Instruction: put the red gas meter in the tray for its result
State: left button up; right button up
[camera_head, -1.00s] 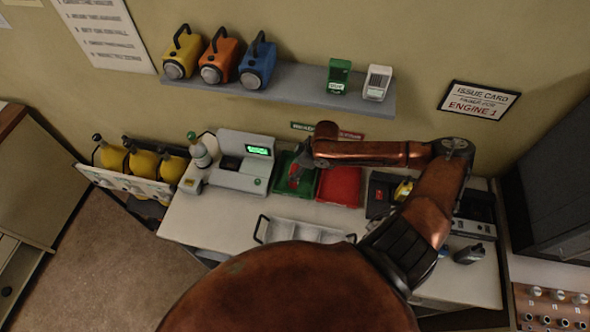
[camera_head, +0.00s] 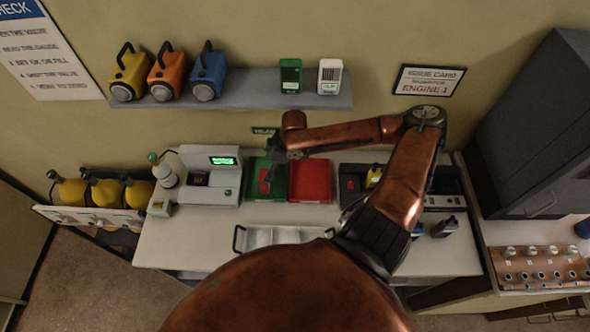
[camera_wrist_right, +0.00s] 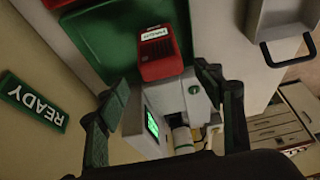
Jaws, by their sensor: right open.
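The red gas meter (camera_head: 265,181) lies in the green tray (camera_head: 281,194), near its left side. In the right wrist view the red meter (camera_wrist_right: 158,50) has a white label and sits against the green tray (camera_wrist_right: 105,42), just beyond my fingertips. My right gripper (camera_head: 273,165) is over the green tray; in the wrist view its fingers (camera_wrist_right: 165,78) are spread apart with nothing between them. The red tray (camera_head: 311,182) stands right of the green one and looks empty. A sign reading READY (camera_wrist_right: 32,100) is on the wall beside the green tray. My left gripper is out of view.
The grey test station (camera_head: 210,188) with a lit green display stands left of the trays. A metal tray with handles (camera_head: 284,236) lies in front. A dark unit (camera_head: 351,196) stands to the right, partly behind my arm. A shelf (camera_head: 250,98) hangs above with lamps and meters.

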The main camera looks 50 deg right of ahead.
jog(key=s+d, duration=0.7)
jog(key=s, duration=0.2)
jog(key=shift+s+d+p, duration=0.2)
jog(key=shift+d+p, duration=0.05)
jog(key=shift+p, duration=0.15)
